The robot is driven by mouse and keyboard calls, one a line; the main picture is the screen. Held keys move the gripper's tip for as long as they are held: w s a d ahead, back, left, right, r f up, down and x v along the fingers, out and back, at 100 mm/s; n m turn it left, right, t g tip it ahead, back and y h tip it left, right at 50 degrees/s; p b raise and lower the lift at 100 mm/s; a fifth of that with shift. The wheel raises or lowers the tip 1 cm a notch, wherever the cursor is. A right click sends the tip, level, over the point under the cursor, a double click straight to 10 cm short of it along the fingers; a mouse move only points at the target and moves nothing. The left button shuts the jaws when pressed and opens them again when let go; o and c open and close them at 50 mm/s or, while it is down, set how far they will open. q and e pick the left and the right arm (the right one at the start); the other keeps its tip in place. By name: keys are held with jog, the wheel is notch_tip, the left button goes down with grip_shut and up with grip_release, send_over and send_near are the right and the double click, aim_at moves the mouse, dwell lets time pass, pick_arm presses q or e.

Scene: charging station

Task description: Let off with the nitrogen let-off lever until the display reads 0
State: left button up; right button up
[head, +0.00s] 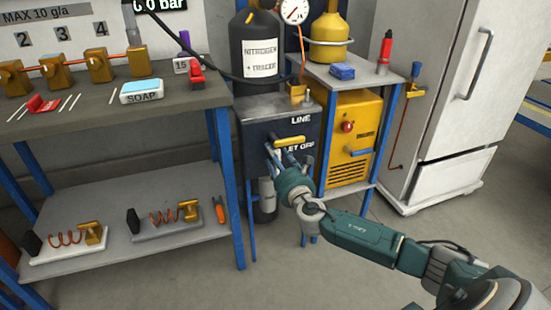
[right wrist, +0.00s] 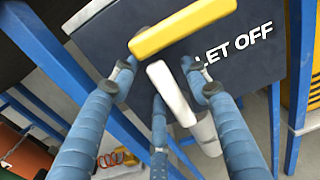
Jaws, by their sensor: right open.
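A dark panel (head: 254,136) carries the labels LINE and LET OFF. A yellow lever (head: 290,141) sticks out from it between the labels; it also shows in the right wrist view (right wrist: 183,25). Below it, beside the LET OFF label, a white lever (right wrist: 170,92) points down at a slant. My right gripper (head: 279,156) is at the panel, open. Its blue fingers are on both sides of the white lever, apparently not closed on it. The display (head: 160,4) is cut by the top edge and partly hidden; its visible end reads "0 bar". My left gripper is out of view.
A yellow machine (head: 352,125) is to the right, under a small shelf. A workbench (head: 80,110) with valves is at left. A white fridge (head: 455,110) stands at right.

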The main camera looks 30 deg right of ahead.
grip_shut()
